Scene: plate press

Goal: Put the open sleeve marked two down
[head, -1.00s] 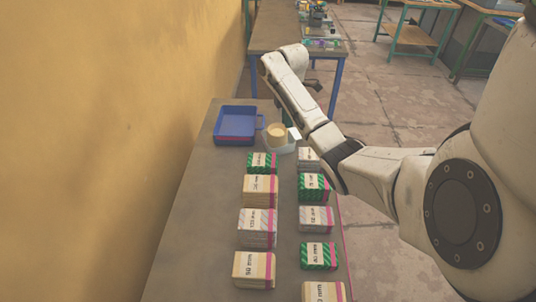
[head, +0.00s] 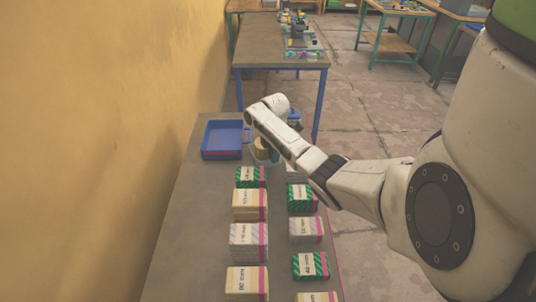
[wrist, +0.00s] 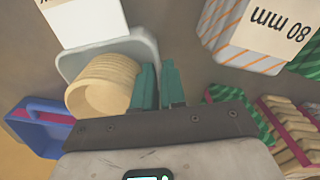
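I cannot read a two on anything, so I cannot tell which thing is the open sleeve. In the head view the tan piece (head: 259,146) is partly hidden behind my arm, as are my fingertips.
Two rows of labelled packs, such as a cream one (head: 249,205) and a green one (head: 301,197), fill the near bench (head: 190,235). A blue tray (head: 222,140) lies by the wall. An 80 mm pack (wrist: 262,30) is close right of the fingers.

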